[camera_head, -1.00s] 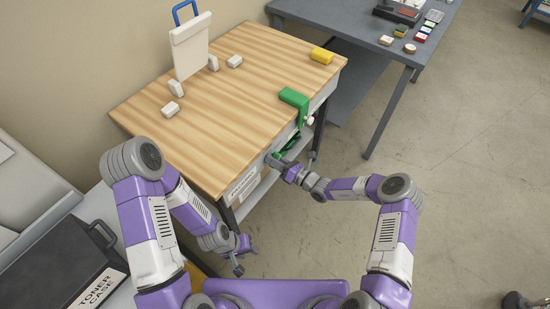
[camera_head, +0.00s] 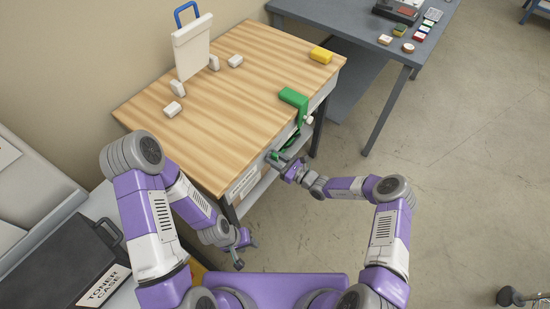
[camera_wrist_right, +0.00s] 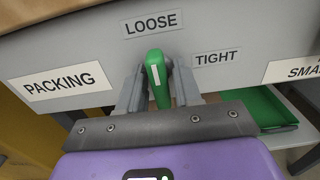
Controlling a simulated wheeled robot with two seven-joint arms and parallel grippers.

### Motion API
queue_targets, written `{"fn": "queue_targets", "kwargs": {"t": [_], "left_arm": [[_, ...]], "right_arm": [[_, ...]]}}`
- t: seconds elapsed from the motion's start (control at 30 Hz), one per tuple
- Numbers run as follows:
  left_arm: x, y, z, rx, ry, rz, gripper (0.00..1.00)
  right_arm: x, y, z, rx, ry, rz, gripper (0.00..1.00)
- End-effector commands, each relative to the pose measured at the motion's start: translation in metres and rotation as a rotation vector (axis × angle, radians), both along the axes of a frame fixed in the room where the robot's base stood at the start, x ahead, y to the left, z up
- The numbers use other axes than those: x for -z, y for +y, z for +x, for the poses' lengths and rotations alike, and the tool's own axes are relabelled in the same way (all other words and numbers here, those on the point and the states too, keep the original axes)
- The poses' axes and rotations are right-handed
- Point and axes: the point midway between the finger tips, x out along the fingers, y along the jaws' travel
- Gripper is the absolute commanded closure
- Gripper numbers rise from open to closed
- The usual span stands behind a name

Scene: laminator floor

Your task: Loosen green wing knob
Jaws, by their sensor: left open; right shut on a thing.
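The green wing knob (camera_wrist_right: 156,78) is on the grey front apron of the wooden-topped table, seen in the right wrist view. It stands nearly upright, its white mark near the top, below the LOOSE label (camera_wrist_right: 151,23). The TIGHT label (camera_wrist_right: 216,57) is to its right. My right gripper (camera_wrist_right: 158,92) is shut on the knob, one finger on each side. In the head view my right gripper (camera_head: 276,158) is at the table's front, where the knob itself is hard to make out. My left gripper (camera_head: 240,252) is open and empty, low beside the table's near corner.
A green bracket (camera_head: 294,98) sits on the table's right edge. A yellow block (camera_head: 321,54), several white blocks and a white board with a blue handle (camera_head: 191,48) are on the wooden top (camera_head: 225,115). A toner case (camera_head: 65,265) is at lower left.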

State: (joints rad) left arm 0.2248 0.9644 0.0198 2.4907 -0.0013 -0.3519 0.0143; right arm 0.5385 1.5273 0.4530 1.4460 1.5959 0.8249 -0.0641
Motion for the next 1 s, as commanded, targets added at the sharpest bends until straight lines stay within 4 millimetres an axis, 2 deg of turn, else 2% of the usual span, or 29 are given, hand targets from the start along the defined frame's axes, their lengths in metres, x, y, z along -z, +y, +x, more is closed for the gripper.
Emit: {"fn": "queue_targets", "kwargs": {"t": [0.47, 0.5, 0.53, 0.83, 1.0], "left_arm": [[0.0, 0.0, 0.0, 0.0, 0.0, 0.0, 0.57], [0.0, 0.0, 0.0, 0.0, 0.0, 0.0, 0.57], [0.0, 0.0, 0.0, 0.0, 0.0, 0.0, 0.57], [-0.001, 0.0, 0.0, 0.0, 0.0, 0.0, 0.57], [-0.007, 0.0, 0.0, 0.0, 0.0, 0.0, 0.57]], "right_arm": [[0.001, -0.001, 0.0, 0.001, -0.011, -0.009, 0.97], [0.001, -0.001, 0.0, 0.001, -0.011, -0.009, 0.6], [0.001, -0.001, 0.0, 0.001, -0.011, -0.009, 0.57], [0.0, -0.002, -0.001, 0.001, -0.01, -0.008, 0.57], [-0.001, -0.019, -0.012, 0.003, -0.007, -0.009, 0.57]]}}
